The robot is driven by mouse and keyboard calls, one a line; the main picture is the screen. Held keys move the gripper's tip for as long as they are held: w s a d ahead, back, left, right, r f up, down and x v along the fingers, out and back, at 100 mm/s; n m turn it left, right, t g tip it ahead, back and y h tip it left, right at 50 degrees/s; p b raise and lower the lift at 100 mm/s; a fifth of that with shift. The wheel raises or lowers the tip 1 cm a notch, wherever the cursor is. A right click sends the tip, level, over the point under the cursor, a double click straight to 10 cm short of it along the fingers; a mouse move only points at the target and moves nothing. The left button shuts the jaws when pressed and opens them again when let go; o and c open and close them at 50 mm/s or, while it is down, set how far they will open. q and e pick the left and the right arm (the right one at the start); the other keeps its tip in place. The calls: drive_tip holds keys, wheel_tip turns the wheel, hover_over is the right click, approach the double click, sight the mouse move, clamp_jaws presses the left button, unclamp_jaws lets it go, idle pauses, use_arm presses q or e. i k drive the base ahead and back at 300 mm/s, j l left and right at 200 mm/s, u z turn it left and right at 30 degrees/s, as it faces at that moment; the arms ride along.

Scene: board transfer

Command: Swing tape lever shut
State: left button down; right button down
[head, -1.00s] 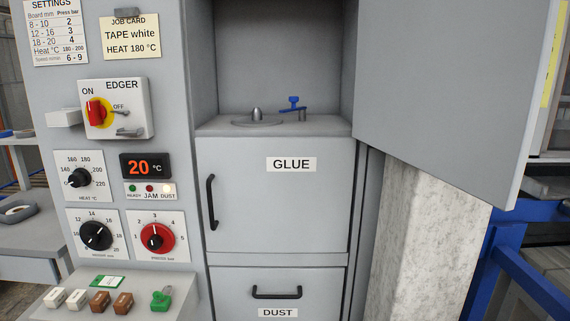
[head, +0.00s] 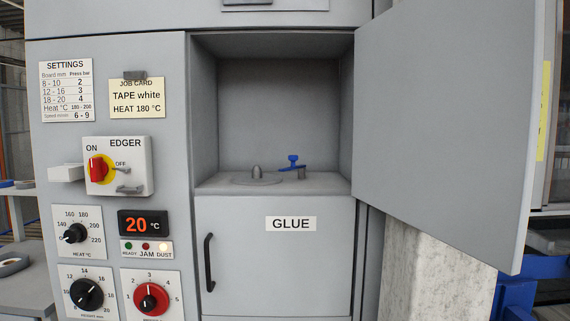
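The tape lever appears to be the small blue lever (head: 292,162) on a grey post inside the open upper compartment (head: 265,115) of the machine. Its blue arm points left from the post, and a blue knob stands up near its end. A grey round plate with a short spindle (head: 257,173) sits just left of it on the compartment floor. No tape roll shows on the spindle. Neither of my grippers is in the head view.
The large grey door (head: 445,120) stands open to the right of the compartment. The GLUE door (head: 272,260) below is shut. The left panel carries the EDGER switch box (head: 118,165), a display (head: 146,223) reading 20 °C and several dials. The compartment front is clear.

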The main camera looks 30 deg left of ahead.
sight(293, 159)
drive_tip(key=i+l+u, duration=0.1)
drive_tip(key=u, duration=0.35)
drive_tip(key=l+u, duration=0.1)
drive_tip(key=u, duration=0.35)
drive_tip(key=l+u, duration=0.15)
drive_tip(key=u, duration=0.35)
drive_tip(key=i+l, duration=0.05)
